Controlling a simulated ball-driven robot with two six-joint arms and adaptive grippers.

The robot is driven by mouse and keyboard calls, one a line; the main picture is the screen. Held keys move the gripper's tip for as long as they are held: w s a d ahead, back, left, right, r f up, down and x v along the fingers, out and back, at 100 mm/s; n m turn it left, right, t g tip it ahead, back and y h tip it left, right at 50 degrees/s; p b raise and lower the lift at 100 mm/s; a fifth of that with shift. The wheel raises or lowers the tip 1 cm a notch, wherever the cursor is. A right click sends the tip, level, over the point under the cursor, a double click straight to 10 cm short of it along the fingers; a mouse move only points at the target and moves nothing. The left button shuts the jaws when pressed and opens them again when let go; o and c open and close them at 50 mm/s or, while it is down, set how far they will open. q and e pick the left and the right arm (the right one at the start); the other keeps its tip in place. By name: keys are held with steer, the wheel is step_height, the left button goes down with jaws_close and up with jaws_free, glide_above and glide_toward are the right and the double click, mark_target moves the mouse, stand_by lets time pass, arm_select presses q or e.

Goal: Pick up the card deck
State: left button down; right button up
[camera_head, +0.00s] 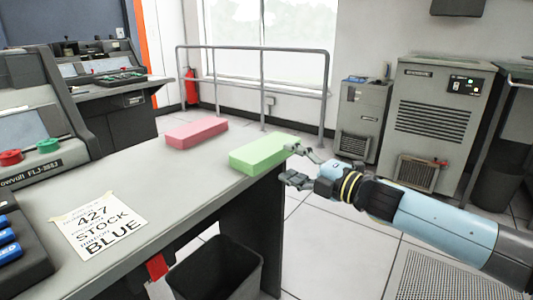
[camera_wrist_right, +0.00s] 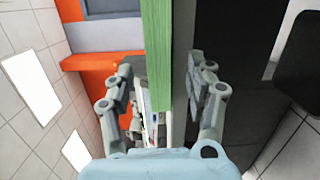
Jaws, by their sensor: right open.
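A light green block-shaped card deck (camera_head: 264,153) lies on the grey desk (camera_head: 150,185) at its right edge. A pink block-shaped deck (camera_head: 197,132) lies farther back on the desk, to the left. My right gripper (camera_head: 296,166) is open at the right end of the green deck, with one finger on the far side and one nearer. In the right wrist view, the green deck (camera_wrist_right: 157,55) stretches ahead between the spread fingers of the gripper (camera_wrist_right: 160,82). Contact with the deck cannot be told. My left gripper is not in view.
A paper sign reading "427 STOCK BLUE" (camera_head: 98,222) lies on the desk's near left part. A dark open bin (camera_head: 215,268) stands on the floor below the desk edge. A console (camera_head: 35,125) stands at left. The desk between sign and decks is clear.

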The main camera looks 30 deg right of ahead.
mark_target(280, 155)
steer(key=x, duration=0.3)
steer(key=shift+w+r, duration=0.1)
steer(key=shift+w, duration=0.35)
steer(key=shift+d, duration=0.1)
jaws_close()
